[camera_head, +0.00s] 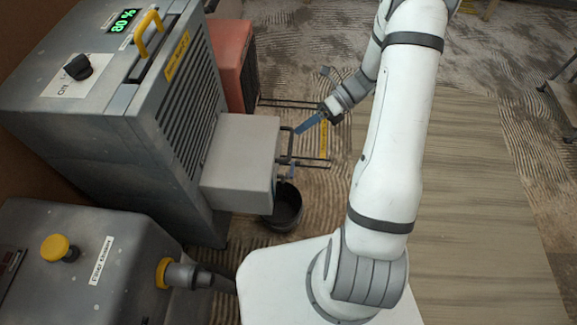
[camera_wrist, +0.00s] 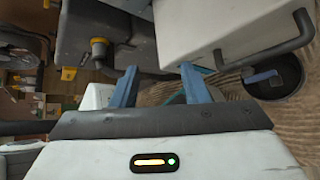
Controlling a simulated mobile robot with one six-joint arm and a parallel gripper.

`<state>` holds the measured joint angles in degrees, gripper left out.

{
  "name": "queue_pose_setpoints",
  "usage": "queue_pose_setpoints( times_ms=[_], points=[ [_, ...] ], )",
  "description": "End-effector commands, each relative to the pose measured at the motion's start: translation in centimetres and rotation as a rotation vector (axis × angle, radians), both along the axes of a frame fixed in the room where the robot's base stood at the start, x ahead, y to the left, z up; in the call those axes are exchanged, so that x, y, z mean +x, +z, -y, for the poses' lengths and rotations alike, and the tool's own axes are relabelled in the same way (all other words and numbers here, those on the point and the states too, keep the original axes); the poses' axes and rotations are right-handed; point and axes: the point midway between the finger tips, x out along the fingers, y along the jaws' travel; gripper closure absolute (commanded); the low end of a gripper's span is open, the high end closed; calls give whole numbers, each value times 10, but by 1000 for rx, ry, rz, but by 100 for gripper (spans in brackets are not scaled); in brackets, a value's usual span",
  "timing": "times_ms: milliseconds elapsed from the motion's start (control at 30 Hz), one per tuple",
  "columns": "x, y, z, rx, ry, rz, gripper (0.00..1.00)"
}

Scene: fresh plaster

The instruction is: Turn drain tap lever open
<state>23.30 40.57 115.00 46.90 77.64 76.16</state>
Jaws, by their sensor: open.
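The drain tap lever is a small blue bar; in the wrist view the lever (camera_wrist: 262,76) shows at the right, over the black bucket (camera_wrist: 287,85). In the head view the lever (camera_head: 291,172) looks small, just right of the pale tank box (camera_head: 238,165) and above the bucket (camera_head: 283,210). My gripper (camera_head: 300,130) hangs beyond the lever, near the tank's dark handle (camera_head: 286,143). In the wrist view my gripper (camera_wrist: 158,67) has its two blue fingers spread apart with nothing between them. The lever lies to their right, apart from them. The tap body is hard to make out.
The grey machine (camera_head: 190,110) with a yellow handle stands at the left. Another grey unit (camera_head: 75,260) with a hose sits at the front left. An orange box (camera_head: 232,60) stands behind. Thin dark rails (camera_head: 300,104) project near my gripper. Floor at the right (camera_head: 480,200) is clear.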

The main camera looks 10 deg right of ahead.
Motion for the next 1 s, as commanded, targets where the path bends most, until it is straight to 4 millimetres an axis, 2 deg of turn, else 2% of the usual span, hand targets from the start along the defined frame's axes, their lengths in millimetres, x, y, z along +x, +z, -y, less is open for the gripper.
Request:
queue_pose_setpoints(
  times_ms=[33, 300, 400, 500, 600, 767, 1000],
  points=[
    [6, -39, 6, 41, -84, -99, 59],
    [33, -177, 33, 285, -498, -633, 59],
    [37, -217, 42, 369, -599, -790, 59],
    [38, -245, 48, 433, -668, -902, 59],
    [38, -263, 53, 477, -710, -975, 59],
    [40, -273, 50, 503, -732, -1021, 59],
    [51, -274, 15, 501, -730, -1022, 59]
  ],
)
